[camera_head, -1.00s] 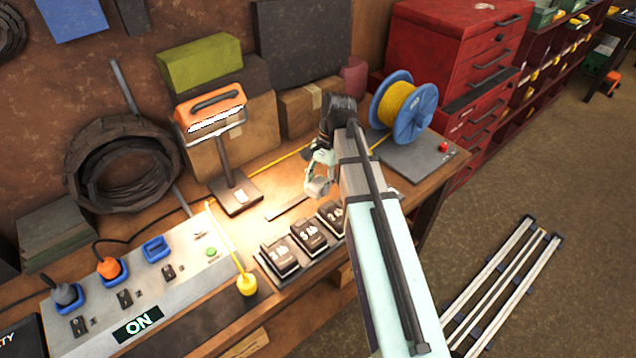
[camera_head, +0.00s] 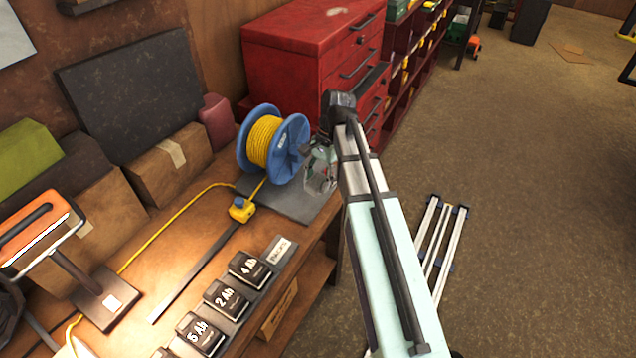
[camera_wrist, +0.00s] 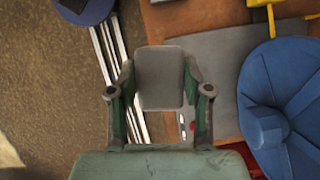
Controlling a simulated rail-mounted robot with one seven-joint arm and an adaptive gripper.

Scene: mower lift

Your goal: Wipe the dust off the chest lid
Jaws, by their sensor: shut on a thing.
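The red chest (camera_head: 292,75) stands beyond the far end of the bench. Its flat red lid (camera_head: 290,35) bears a pale, dusty-looking smudge (camera_head: 338,11) near the back. My gripper (camera_head: 318,180) is beside the blue spool, over the bench's right edge, in front of the chest and apart from the lid. In the wrist view my gripper (camera_wrist: 160,85) is shut on a flat grey pad (camera_wrist: 160,70) with rounded corners. I cannot tell what the pad is made of. The lid does not show in the wrist view.
The blue spool (camera_head: 285,150) of yellow cord stands close left of my gripper on a grey plate (camera_head: 300,207). Black battery packs (camera_head: 226,298) line the bench's front edge. White rails (camera_head: 433,235) lie on the floor. Open floor (camera_head: 520,150) extends to the right.

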